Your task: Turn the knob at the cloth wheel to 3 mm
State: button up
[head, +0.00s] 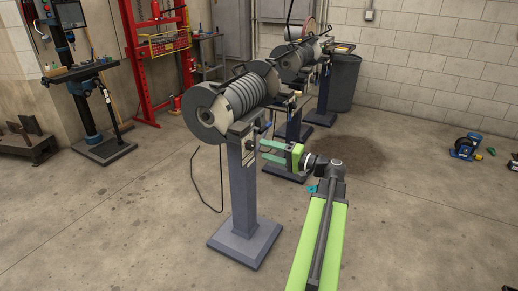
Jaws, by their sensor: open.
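A grey pedestal grinder (240,93) with a ribbed motor body stands in the middle of the head view. A round wheel guard (208,112) is at its near left end. I cannot tell which wheel is the cloth wheel. My gripper (263,151), green with paler fingers, reaches in from the right. Its fingers are apart and point left at the upper part of the grinder's column, just below the motor. Nothing shows between them. A small pale plate (248,158) is on the column near the fingertips. The knob is too small or hidden to make out, and contact is unclear.
More grinders (292,62) stand in a row behind. A dark bin (343,82) is by the block wall. A drill press (92,85) and a red press frame (140,60) are at the left. A black cable (200,195) hangs to the floor. The right-hand floor is mostly clear.

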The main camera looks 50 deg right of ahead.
jog(key=v, duration=1.3)
